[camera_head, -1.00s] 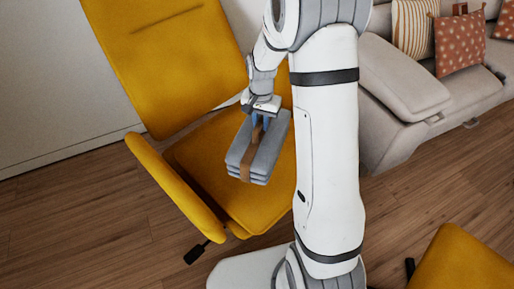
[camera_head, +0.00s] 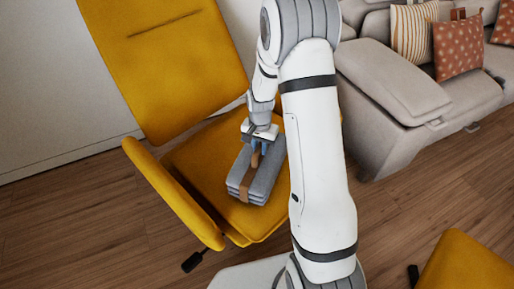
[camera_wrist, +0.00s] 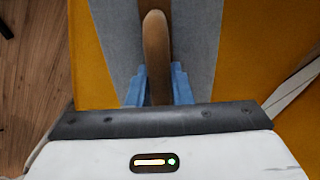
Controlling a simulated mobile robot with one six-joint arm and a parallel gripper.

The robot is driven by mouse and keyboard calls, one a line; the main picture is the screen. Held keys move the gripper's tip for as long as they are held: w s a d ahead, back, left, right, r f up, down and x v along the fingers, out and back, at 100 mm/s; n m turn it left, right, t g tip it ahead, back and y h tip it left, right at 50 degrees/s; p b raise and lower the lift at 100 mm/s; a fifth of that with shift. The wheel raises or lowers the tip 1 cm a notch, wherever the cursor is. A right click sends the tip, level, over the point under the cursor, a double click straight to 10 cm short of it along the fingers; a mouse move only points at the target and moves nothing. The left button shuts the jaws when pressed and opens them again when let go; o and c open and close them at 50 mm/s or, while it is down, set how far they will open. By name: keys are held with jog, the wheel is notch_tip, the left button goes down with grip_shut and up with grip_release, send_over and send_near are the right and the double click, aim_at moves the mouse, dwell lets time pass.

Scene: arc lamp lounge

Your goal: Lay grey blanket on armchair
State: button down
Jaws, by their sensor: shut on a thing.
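The grey blanket (camera_head: 262,187) is folded into a thick block with a brown strap around it. It is at the seat of the yellow armchair (camera_head: 198,161); I cannot tell whether it touches the cushion. My gripper (camera_head: 257,152) points down over the blanket, shut on its brown strap. In the wrist view the blue fingers of my gripper (camera_wrist: 158,88) stand on both sides of the strap, with the grey blanket (camera_wrist: 118,45) beneath and the yellow armchair (camera_wrist: 88,65) on both sides. My arm hides the chair's right side.
A light grey sofa (camera_head: 425,95) with patterned cushions (camera_head: 458,47) stands at the right. Another yellow piece of furniture (camera_head: 465,265) is at the lower right corner. Wooden floor (camera_head: 85,215) is clear at the left.

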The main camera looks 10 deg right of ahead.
jog(key=c, duration=1.3)
grip_release()
notch_tip(320, 180, up, 12)
jog(key=p, duration=0.3)
jog(key=s+r+n, duration=0.2)
jog(key=s+r, duration=0.2)
jog(key=s, duration=0.3)
jog(key=s+r+n+t, duration=0.1)
jog(key=s+r, duration=0.3)
jog(key=s, duration=0.4)
jog(key=s+a+r+n, duration=0.1)
jog(key=s+r+n, duration=0.3)
jog(key=s, duration=0.4)
jog(key=shift+r+t, duration=0.3)
jog(key=shift+r, duration=0.15)
